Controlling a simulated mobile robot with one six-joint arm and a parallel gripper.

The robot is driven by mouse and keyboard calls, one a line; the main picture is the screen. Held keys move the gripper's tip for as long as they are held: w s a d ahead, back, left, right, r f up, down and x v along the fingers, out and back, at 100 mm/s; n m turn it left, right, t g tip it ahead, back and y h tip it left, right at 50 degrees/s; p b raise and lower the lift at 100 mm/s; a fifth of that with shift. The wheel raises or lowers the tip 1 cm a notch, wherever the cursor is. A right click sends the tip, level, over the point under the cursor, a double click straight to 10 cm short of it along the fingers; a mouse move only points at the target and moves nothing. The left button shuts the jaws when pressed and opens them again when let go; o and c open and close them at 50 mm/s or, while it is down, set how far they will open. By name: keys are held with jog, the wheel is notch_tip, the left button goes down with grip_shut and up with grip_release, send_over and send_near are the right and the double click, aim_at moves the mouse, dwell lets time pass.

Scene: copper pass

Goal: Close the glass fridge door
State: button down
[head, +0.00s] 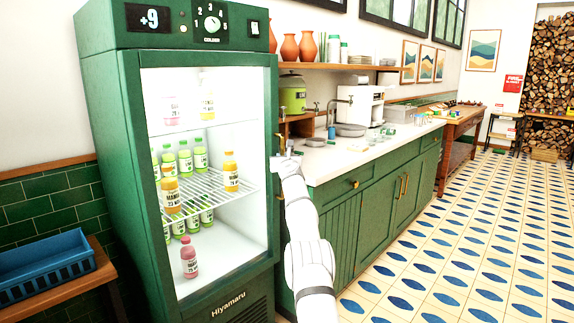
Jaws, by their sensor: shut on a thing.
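The green fridge (112,150) stands upright at the left, with its lit white interior in plain view. The glass of its door is too clear to make out, and I cannot tell how far the door stands from the frame. A brass handle (281,140) shows at the fridge's right front edge. My gripper (284,160) is at that edge, beside the handle, and is shut on what seems to be the handle; its fingertips are small and partly hidden. My white arm reaches up to it from below.
Bottles stand on the fridge's wire shelf (215,190), and a pink bottle (189,257) stands on its floor. A green cabinet (375,205) with a white counter adjoins at right. A blue crate (45,262) sits on a bench at left. The tiled floor (455,245) at right is clear.

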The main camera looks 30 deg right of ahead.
jog(key=shift+w+a+y, duration=0.3)
jog(key=shift+w+a, duration=0.05)
jog(key=shift+a, duration=0.1)
jog(key=shift+r, duration=0.15)
jog(key=c, duration=1.5)
grip_release()
jog(key=shift+d+b+v, duration=0.2)
jog(key=shift+b+v, duration=1.75)
jog(key=shift+b, duration=1.35)
jog(key=shift+d+b+v, duration=0.2)
jog(key=shift+b+v, duration=1.75)
jog(key=shift+b, duration=1.3)
jog(key=shift+s, duration=0.15)
